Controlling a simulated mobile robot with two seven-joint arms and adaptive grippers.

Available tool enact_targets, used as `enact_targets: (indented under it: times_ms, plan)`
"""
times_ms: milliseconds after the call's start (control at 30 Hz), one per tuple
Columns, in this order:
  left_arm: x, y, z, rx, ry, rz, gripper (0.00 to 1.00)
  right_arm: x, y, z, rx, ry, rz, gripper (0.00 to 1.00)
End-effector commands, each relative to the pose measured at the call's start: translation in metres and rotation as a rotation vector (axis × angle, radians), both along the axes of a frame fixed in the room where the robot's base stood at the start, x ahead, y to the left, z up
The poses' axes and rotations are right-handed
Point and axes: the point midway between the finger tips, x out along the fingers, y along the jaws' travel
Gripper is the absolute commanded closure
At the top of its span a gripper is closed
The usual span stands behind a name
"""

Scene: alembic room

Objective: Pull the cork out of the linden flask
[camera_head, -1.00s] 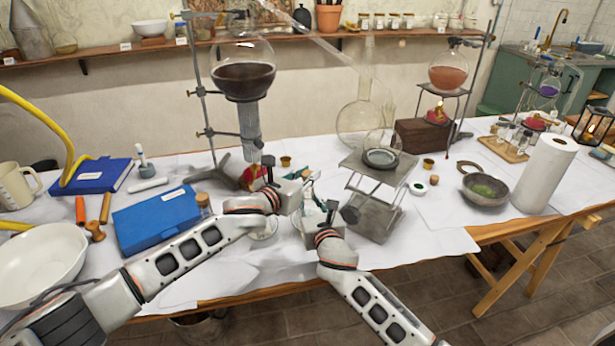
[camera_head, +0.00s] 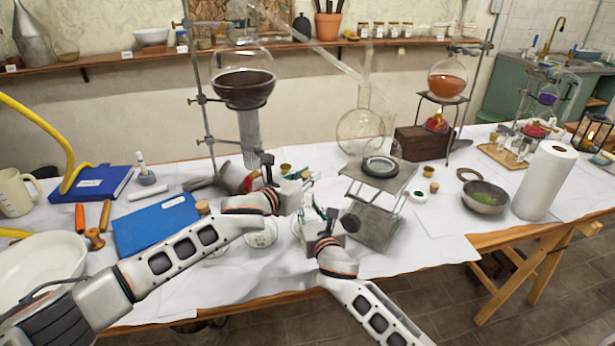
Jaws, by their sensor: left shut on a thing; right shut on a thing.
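My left gripper (camera_head: 309,182) is shut above the middle of the bench, at the upper end of a small clear glass piece, which I take to be the linden flask (camera_head: 298,226). What it grips is too small to make out; the cork is not clearly seen. My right gripper (camera_head: 314,208) is shut just below and in front of the left one, at the same glass. The two grippers hide most of the flask, and its label cannot be read.
A lab jack (camera_head: 378,190) with a dish stands close to the right of the grippers. A stand holds a large dark-filled flask (camera_head: 243,88) behind them. A round glass piece (camera_head: 262,236) sits near the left forearm.

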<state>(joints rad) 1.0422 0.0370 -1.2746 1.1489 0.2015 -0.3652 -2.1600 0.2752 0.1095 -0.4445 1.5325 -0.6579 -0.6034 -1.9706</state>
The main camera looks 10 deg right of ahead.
Motion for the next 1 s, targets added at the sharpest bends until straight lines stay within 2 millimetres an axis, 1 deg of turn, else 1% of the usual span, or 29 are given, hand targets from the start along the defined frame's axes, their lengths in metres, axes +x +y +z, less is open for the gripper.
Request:
enact_targets:
  times_ms: [167,200,233,267,567,667,767,833,1000]
  plan:
    - [0.0,0.0,0.0,0.0,0.0,0.0,1.0,0.0,-0.001,-0.001,-0.001,0.001,-0.002,0.94]
    - [0.0,0.0,0.0,0.0,0.0,0.0,1.0,0.0,-0.001,0.001,-0.001,-0.001,-0.001,0.67]
    - [0.0,0.0,0.0,0.0,0.0,0.0,1.0,0.0,-0.001,0.001,-0.001,-0.001,-0.001,0.59]
    - [0.0,0.0,0.0,0.0,0.0,0.0,1.0,0.0,-0.001,0.001,-0.001,-0.001,-0.001,0.57]
    - [0.0,0.0,0.0,0.0,0.0,0.0,1.0,-0.001,0.0,-0.001,-0.001,0.002,-0.001,0.57]
    - [0.0,0.0,0.0,0.0,0.0,0.0,1.0,-0.004,0.0,-0.001,-0.001,0.002,0.0,0.57]
    - [0.0,0.0,0.0,0.0,0.0,0.0,1.0,-0.014,0.0,0.0,-0.001,0.001,0.001,0.57]
    - [0.0,0.0,0.0,0.0,0.0,0.0,1.0,-0.025,0.0,0.002,-0.001,0.001,0.001,0.57]
    - [0.0,0.0,0.0,0.0,0.0,0.0,1.0,-0.06,0.0,0.006,-0.001,0.001,0.0,0.57]
